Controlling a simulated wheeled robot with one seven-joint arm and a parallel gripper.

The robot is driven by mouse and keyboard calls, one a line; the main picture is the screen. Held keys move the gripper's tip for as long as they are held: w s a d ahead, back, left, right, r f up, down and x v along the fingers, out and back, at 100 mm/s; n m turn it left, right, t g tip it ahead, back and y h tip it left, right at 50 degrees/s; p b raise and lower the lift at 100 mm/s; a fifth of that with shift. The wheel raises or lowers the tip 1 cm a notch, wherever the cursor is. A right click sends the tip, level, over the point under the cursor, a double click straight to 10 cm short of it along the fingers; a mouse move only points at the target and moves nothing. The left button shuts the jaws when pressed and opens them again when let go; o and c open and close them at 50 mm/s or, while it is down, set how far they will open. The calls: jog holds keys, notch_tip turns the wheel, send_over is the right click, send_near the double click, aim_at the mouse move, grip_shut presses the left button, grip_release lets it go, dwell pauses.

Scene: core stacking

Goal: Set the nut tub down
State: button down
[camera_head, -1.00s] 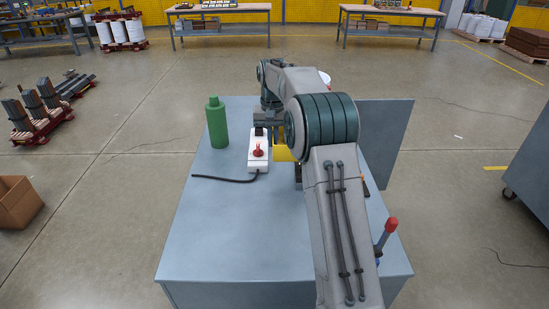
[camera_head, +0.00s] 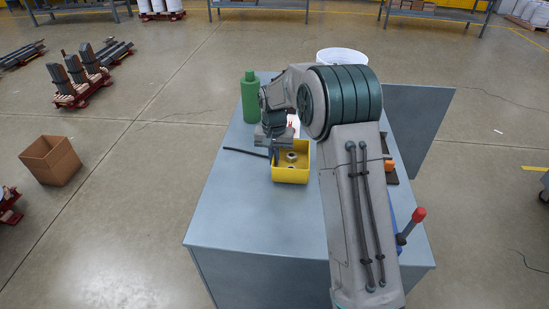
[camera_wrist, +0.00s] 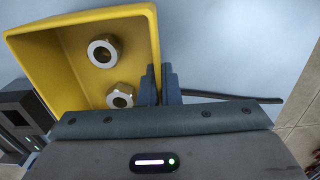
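The nut tub (camera_head: 290,175) is a yellow open box near the middle of the grey-blue table (camera_head: 255,225). It also shows in the wrist view (camera_wrist: 35,55), with two metal nuts (camera_wrist: 103,50) inside. In the head view one nut (camera_head: 291,156) shows. My gripper (camera_head: 274,155) is at the tub's left side. In the wrist view my gripper (camera_wrist: 162,85) has one finger inside and one outside the tub wall, closed on it. I cannot tell whether the tub's underside touches the table.
A green bottle (camera_head: 250,98) stands behind the gripper. A white bucket (camera_head: 342,56) stands at the back. The table's front left is clear.

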jog(key=shift+f, duration=0.4)
jog(key=shift+f, duration=0.1)
jog(key=c, duration=1.6)
grip_release()
jog(key=shift+c, duration=0.2)
